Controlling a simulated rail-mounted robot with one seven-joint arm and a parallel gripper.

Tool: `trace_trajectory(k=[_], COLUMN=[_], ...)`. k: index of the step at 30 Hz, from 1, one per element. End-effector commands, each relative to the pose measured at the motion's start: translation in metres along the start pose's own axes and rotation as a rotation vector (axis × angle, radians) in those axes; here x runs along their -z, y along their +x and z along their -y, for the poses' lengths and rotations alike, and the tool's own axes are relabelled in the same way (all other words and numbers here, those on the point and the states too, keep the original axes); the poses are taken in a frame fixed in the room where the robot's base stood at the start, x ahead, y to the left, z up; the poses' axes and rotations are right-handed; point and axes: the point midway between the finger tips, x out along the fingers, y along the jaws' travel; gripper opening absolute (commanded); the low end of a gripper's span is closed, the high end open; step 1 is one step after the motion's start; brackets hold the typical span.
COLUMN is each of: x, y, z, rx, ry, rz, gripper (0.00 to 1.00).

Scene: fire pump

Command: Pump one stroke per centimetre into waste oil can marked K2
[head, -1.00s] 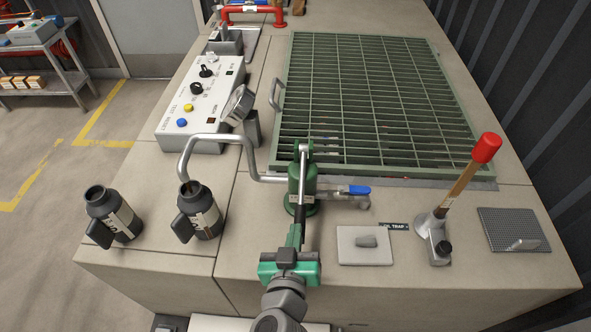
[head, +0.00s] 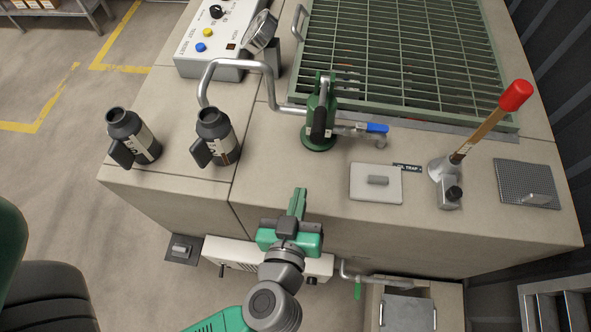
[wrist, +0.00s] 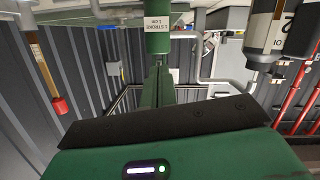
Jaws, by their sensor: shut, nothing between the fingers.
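The green hand pump (head: 322,108) stands on the bench, its black handle grip (head: 318,123) showing in front of its body. Its bent grey spout pipe (head: 236,64) ends over the mouth of the nearer dark can (head: 217,138). A second dark can (head: 134,138) stands to the left; the can markings are not readable in the head view. My gripper (head: 298,200) is shut and empty, apart from the pump and in front of the bench edge. The wrist view shows the pump's "1 STROKE 1 CM" label (wrist: 157,21) beyond my fingers and part of a can (wrist: 270,32) at upper right.
A green grating (head: 400,60) lies behind the pump. A blue-handled valve (head: 376,128) is on its right. A red-topped wooden lever (head: 487,122), a pale plate (head: 375,190) and a mesh pad (head: 527,184) sit further right. A control box (head: 215,42) stands behind the cans.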

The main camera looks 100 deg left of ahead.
Motion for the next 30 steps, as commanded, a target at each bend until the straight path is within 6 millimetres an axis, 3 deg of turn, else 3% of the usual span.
trace_trajectory(k=[3,9,30], x=[-0.008,-0.012,-0.011], y=[-0.018,-0.03,-0.031], z=[0.002,0.002,0.002], rx=[-0.001,-0.002,-0.002], ry=[0.001,-0.002,-0.003], rz=[0.0,-0.004,-0.006], gripper=[0.0,0.0,0.0])
